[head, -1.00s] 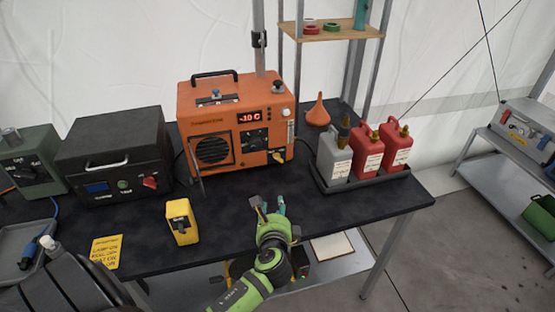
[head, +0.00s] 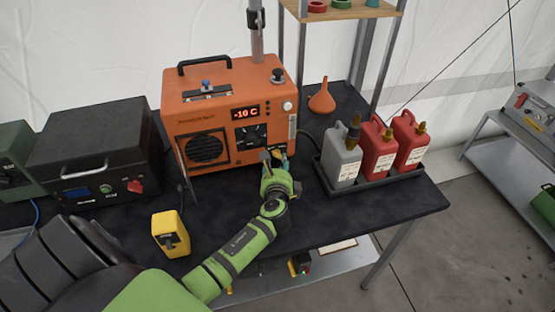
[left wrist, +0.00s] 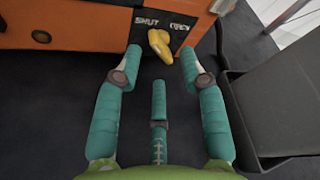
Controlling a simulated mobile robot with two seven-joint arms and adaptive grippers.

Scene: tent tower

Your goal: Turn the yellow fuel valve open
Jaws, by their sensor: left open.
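The yellow fuel valve (left wrist: 160,45) is on the lower front of the orange heater (head: 220,105). In the left wrist view it shows as a yellow handle between the labels "SHUT" and "OPEN", tilted with its upper end toward "SHUT". My left gripper (left wrist: 160,65) has teal fingers spread apart, with the valve just ahead of the gap and not touched as far as I can see. In the head view the left gripper (head: 274,160) is at the heater's lower right front and largely hides the valve. My right gripper is not in view.
A tray (head: 375,188) with one grey and two red cans stands right of the gripper. An orange funnel (head: 321,98) is behind the tray.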

